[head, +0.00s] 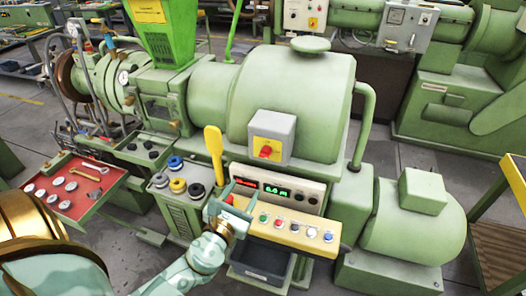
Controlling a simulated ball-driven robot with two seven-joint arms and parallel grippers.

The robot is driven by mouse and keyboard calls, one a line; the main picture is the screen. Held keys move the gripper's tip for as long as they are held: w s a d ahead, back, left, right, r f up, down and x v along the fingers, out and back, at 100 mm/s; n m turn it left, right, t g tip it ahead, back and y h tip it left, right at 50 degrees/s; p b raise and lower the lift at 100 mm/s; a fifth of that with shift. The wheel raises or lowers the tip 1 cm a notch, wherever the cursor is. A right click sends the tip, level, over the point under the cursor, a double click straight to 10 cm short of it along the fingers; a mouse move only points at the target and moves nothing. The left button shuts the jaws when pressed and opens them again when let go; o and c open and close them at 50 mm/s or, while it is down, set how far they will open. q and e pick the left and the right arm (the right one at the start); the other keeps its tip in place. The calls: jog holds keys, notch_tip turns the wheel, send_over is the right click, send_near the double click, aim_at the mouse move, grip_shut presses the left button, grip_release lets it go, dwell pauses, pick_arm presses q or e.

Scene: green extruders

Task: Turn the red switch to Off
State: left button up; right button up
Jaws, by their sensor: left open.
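The red switch (266,151) is a small red knob on a yellow plate, set on a grey box on the front of the large green machine housing (300,95). Its exact setting is too small to read. My left gripper (240,190) is open and empty, below and slightly left of the switch, apart from it. It is in front of the display panel, and its arm comes in from the lower left. My right gripper is not in the view.
A yellow lever (214,150) stands just left of the gripper. A panel with lit digits (277,191) and a yellow button strip (290,231) lie below the switch. A green motor (415,220) is at the right. A red tray (75,187) with gauges is at the left.

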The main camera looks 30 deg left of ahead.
pick_arm(q)
send_near(263, 157)
jog(key=w, duration=0.4)
jog(key=w+a, duration=0.1)
jog(key=w, duration=0.1)
jog(key=w+a, duration=0.1)
jog(key=w, duration=0.2)
jog(key=shift+w+f, duration=0.1)
jog(key=shift+w, duration=0.2)
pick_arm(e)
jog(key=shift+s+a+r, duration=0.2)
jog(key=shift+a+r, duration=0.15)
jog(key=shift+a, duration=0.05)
pick_arm(q)
jog(key=shift+d, duration=0.1)
jog(key=c, duration=0.9)
